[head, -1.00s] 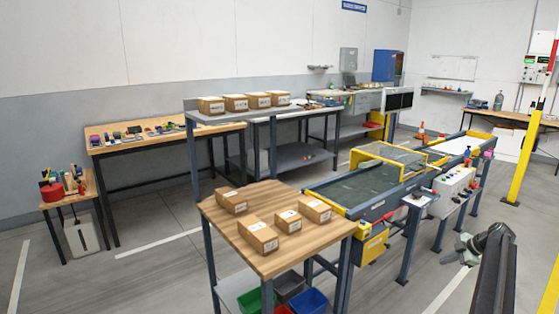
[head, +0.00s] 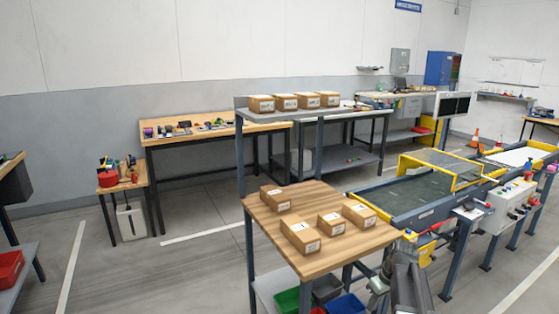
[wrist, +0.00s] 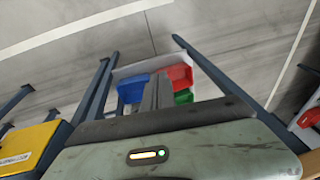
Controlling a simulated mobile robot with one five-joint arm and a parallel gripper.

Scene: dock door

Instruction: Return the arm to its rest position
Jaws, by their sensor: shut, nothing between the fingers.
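My arm (head: 408,285) rises at the lower right of the head view, in front of the right edge of the wooden packing table. My gripper (wrist: 155,92) shows in the wrist view as grey fingers close together beyond its worn grey-green body, with nothing between them. In the head view the gripper (head: 378,286) is small and partly cut off by the arm and frame edge, beside the table's right legs. The wrist camera looks down past the gripper at the floor and coloured bins.
The wooden table (head: 290,240) holds several cartons, with green (head: 287,301) and blue bins (head: 346,304) below. A conveyor (head: 430,195) with yellow guards stands to the right. A tool stool (head: 125,190) is at left. Open floor (head: 170,275) lies left of the table.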

